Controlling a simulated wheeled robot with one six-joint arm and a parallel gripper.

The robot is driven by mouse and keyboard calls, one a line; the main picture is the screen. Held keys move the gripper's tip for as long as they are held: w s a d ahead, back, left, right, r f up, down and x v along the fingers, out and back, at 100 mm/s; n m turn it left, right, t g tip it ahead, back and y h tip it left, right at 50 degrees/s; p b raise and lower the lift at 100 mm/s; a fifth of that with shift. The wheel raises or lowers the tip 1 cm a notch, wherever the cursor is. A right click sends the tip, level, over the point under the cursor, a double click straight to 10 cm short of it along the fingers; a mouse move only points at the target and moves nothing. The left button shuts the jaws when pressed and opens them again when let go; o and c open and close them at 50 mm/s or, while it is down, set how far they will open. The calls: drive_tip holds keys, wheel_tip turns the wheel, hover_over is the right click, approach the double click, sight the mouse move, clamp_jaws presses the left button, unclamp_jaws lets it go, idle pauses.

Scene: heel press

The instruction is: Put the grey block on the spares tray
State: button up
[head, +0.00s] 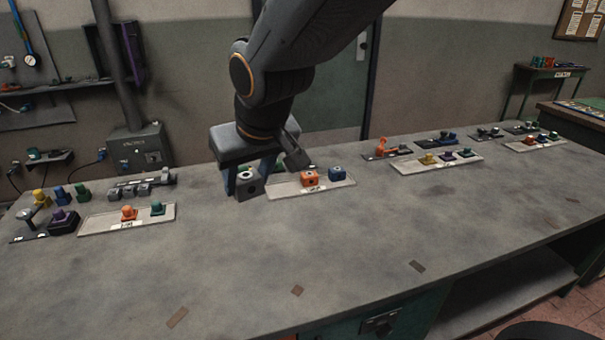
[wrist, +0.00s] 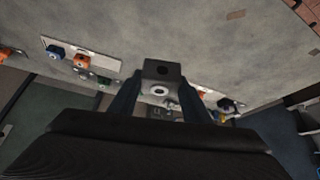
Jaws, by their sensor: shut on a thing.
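The grey block (head: 249,186) has a dark round hole and shows at the left end of the middle tray in the head view. It also shows in the wrist view (wrist: 162,69), between the two fingers. My gripper (wrist: 161,88) is shut on it from both sides. Whether the block touches the table is hard to tell. The middle pale tray (head: 287,190) holds an orange block (head: 310,177) and a blue block (head: 337,173), and lies just right of the grey block. The tray labels are too small to read, so I cannot tell which is the spares tray.
A pale tray (head: 98,225) at left holds orange and green pieces. Loose coloured pieces (head: 62,197) stand at far left, and an orange part (head: 386,147) lies behind the right tray.

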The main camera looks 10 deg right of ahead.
drive_tip(key=w+d+f+m+h, duration=0.1)
drive_tip(key=w+f, duration=0.2)
drive_tip(key=w, duration=0.9)
drive_tip(key=w+d+f+m, duration=0.1)
drive_tip(key=w+f, duration=0.3)
drive_tip(key=w, duration=0.9)
drive_tip(key=shift+m+h, duration=0.3)
drive_tip(key=shift+m, duration=0.2)
drive_tip(key=w+d+f, duration=0.1)
drive_tip(key=w+f, duration=0.2)
drive_tip(key=f, duration=0.1)
drive_tip(key=w+d+f, duration=0.2)
drive_tip(key=w+f, duration=0.2)
drive_tip(key=w+d+f, duration=0.1)
drive_tip(key=w+f, duration=0.2)
drive_tip(key=f, duration=0.1)
drive_tip(key=shift+w+d+f+p, duration=0.15)
drive_tip(key=shift+f+p, duration=0.1)
drive_tip(key=shift+p, duration=0.1)
drive_tip(key=shift+f+p, duration=0.5)
drive_tip(key=shift+f, duration=1.6)
drive_tip(key=shift+f, duration=0.1)
drive_tip(key=o, duration=0.8)
drive_tip(key=shift+f, duration=0.15)
drive_tip(key=shift+o, duration=0.6)
